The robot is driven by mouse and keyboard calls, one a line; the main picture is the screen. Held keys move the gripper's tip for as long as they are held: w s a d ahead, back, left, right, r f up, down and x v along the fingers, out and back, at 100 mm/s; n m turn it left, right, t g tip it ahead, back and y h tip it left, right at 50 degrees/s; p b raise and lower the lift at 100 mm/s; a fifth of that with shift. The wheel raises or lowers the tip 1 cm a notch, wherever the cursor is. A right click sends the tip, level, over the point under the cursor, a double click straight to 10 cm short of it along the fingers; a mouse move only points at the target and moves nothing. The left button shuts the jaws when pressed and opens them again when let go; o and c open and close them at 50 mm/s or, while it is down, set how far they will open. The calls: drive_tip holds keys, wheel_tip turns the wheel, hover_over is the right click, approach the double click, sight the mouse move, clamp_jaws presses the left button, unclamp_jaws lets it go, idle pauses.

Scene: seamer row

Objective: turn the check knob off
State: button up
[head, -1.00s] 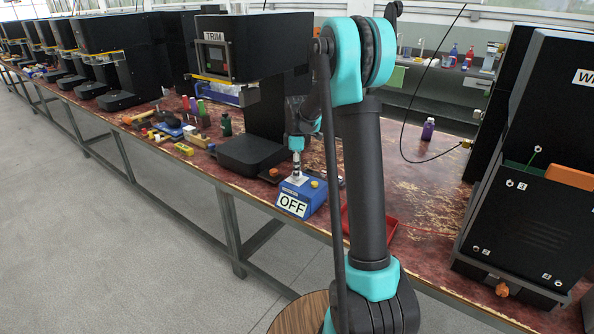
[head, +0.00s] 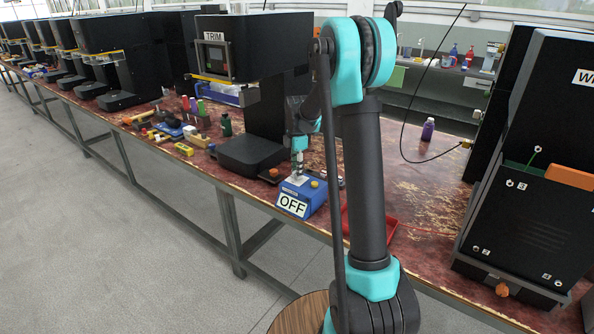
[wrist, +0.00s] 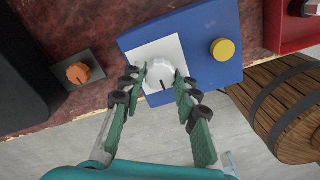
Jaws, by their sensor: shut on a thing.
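The blue box (head: 308,198) sits near the table's front edge and carries a large OFF label (head: 291,205) on its front. On its top, the white knob (wrist: 160,73) stands on a white plate (wrist: 150,54), with a dark mark on the knob's near side. I take this as the check knob. My gripper (wrist: 161,78) points down over the box, its green fingers on either side of the white knob and shut on it. In the head view my gripper (head: 298,168) is small and the knob is mostly hidden.
A yellow button (wrist: 222,49) is on the box, right of the knob. An orange knob (wrist: 78,73) on a grey plate is to the left. A red tray (wrist: 286,28) lies right of the box, and a wooden barrel (wrist: 290,110) stands below the table edge.

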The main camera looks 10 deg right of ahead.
drive_tip(key=o, duration=1.1)
drive_tip(key=shift+o, duration=0.2)
wheel_tip(320, 180, up, 12)
drive_tip(key=s+d+f+m+t, duration=0.1)
drive_tip(key=s+f+m, duration=0.4)
drive_tip(key=s, duration=0.6)
drive_tip(key=s+d+f+m+t, duration=0.1)
drive_tip(key=s+f+m, duration=0.4)
drive_tip(key=s+m, duration=0.3)
drive_tip(key=s+d+f+m+t, duration=0.2)
drive_tip(key=s+f+m, duration=0.2)
drive_tip(key=s, duration=1)
drive_tip(key=m, duration=0.3)
drive_tip(key=shift+s+f, duration=0.2)
drive_tip(key=shift+f, duration=0.2)
